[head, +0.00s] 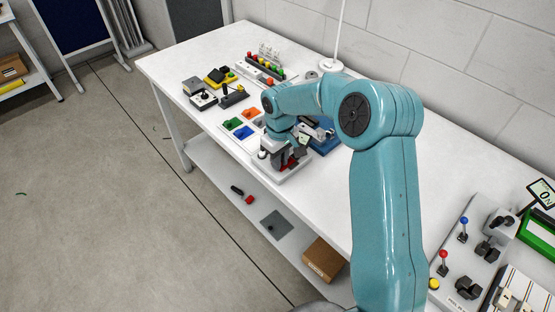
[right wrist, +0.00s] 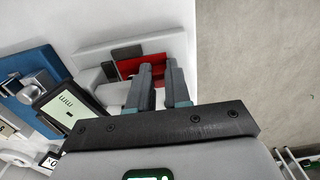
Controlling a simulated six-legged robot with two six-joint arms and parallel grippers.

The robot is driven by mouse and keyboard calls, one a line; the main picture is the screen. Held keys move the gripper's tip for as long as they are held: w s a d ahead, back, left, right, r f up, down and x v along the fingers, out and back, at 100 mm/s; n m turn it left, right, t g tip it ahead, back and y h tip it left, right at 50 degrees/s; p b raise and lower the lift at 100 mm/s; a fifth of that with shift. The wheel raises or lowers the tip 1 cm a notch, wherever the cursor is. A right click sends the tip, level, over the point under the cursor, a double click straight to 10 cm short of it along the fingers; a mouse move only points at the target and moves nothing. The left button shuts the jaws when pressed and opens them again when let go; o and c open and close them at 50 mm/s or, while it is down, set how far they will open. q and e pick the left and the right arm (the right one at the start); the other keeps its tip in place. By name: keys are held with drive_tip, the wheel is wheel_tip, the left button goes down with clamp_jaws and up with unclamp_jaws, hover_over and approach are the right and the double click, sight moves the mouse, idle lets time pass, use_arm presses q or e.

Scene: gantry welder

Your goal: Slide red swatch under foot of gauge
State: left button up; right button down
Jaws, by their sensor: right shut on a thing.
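The red swatch (right wrist: 129,68) is in my right gripper (right wrist: 160,72), whose two fingers are closed around it in the right wrist view. In the head view the red swatch (head: 291,163) shows low beside the gauge. The gauge has a pale base (right wrist: 172,42), and a grey piece (right wrist: 128,53), perhaps its foot, sits just beyond the swatch. I cannot tell whether the swatch is under the foot. A tilted display marked mm (right wrist: 72,108) is left of the fingers. In the head view my right gripper is mostly hidden behind its own arm. My left gripper is not in view.
A white tray with orange (head: 250,113), green (head: 231,124) and blue (head: 243,132) swatches lies left of the gauge. A blue device (head: 326,142) stands close on the right. Control boxes (head: 218,77) are farther back. The table's front edge is near the gauge.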

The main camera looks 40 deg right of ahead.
drive_tip(key=shift+w+d+r, duration=0.1)
drive_tip(key=shift+d+r, duration=0.05)
drive_tip(key=shift+d, duration=0.3)
idle(0.4)
drive_tip(key=c, duration=1.1)
unclamp_jaws()
drive_tip(key=shift+w+r, duration=0.1)
drive_tip(key=shift+r, duration=0.4)
drive_tip(key=shift+o, duration=0.5)
wheel_tip(320, 180, up, 14)
drive_tip(key=shift+a, duration=0.35)
drive_tip(key=shift+r, duration=0.5)
drive_tip(key=shift+s, duration=0.25)
